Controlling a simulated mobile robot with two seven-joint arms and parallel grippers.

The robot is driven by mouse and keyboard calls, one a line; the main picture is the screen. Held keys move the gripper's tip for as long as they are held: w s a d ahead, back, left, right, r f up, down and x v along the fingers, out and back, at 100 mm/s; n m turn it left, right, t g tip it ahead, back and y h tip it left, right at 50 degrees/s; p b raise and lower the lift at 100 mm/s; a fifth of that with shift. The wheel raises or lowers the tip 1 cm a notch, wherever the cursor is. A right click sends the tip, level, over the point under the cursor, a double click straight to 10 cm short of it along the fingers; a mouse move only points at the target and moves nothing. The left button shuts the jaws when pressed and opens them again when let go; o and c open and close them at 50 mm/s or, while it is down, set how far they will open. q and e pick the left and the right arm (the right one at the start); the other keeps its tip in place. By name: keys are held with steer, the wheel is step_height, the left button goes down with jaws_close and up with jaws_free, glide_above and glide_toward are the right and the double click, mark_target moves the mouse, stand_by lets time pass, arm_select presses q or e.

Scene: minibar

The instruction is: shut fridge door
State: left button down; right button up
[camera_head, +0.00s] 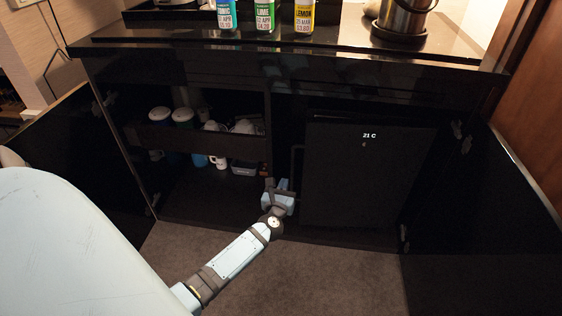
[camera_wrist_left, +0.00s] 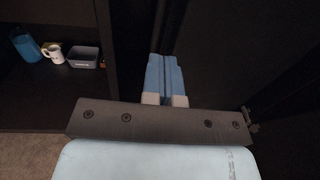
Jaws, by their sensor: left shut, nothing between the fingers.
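The dark fridge (camera_head: 365,180) sits in the right half of the black cabinet. Its front shows a small "21 C" display, and its door looks flush or nearly flush; I cannot tell if a narrow gap is left. My left gripper (camera_head: 279,188) is at the lower left edge of the fridge, by the cabinet's middle divider. In the left wrist view its blue fingers (camera_wrist_left: 165,78) are together and empty, pointing into the dark strip beside the fridge door (camera_wrist_left: 225,50). I cannot tell whether they touch the door. My right gripper is not in view.
Cabinet doors stand open at the left (camera_head: 75,165) and right (camera_head: 500,215). The left compartment holds a drawer (camera_head: 205,140) with cups, plus a white mug (camera_head: 218,162) and a grey tray (camera_head: 243,169) below. Bottles (camera_head: 264,15) and a metal bucket (camera_head: 402,18) stand on top.

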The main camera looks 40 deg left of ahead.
mark_target(292, 160)
arm_select(q)
steer(key=b+x, duration=0.2)
steer(key=x, duration=0.8)
steer(key=shift+s+a, duration=0.1)
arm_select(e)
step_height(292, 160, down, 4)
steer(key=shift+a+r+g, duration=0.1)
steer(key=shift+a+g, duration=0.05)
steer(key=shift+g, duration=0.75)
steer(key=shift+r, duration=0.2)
